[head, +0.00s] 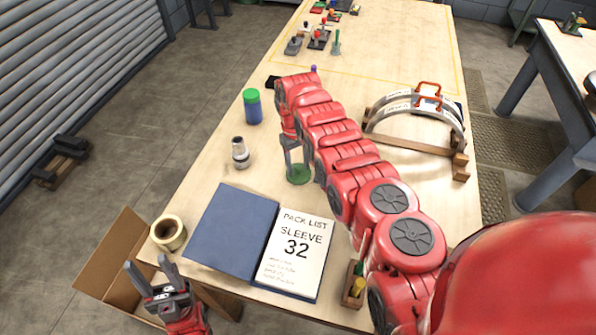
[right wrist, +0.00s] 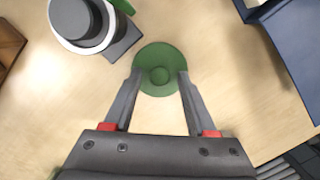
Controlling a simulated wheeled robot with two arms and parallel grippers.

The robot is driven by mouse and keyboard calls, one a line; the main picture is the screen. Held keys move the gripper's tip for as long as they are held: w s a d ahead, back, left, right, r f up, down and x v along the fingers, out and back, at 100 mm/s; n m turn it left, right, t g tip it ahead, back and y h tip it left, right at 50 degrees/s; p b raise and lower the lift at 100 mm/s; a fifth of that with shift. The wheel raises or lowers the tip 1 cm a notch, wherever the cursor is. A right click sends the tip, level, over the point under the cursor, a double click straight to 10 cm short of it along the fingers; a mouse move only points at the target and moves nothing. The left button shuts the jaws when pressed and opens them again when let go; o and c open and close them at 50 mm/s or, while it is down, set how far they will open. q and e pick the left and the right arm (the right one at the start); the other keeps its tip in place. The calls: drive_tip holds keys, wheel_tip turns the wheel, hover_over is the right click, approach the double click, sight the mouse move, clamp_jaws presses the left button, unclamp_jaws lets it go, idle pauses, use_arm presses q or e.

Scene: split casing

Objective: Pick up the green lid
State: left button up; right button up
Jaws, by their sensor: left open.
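The green lid (head: 299,178) is a flat round disc lying on the table, partly hidden by my right gripper in the head view. The right wrist view shows the lid (right wrist: 158,53) from above, with a small round knob at its centre. My right gripper (head: 304,170) points down over the lid. In the right wrist view my right gripper (right wrist: 159,76) has its fingers apart, one on each side of the knob, with gaps to it. My left gripper (head: 158,274) is open and empty at the lower left, by the table's near corner.
A blue jar with a green cap (head: 252,108), a metal fitting (head: 240,153), a blue binder (head: 232,232) and a tape roll (head: 168,232) surround the spot. A curved metal frame (head: 440,112) stands right of my right arm. A grey cylinder (right wrist: 85,22) sits near the lid.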

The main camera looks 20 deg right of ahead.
clamp_jaws()
drive_tip(key=shift+r, duration=0.1)
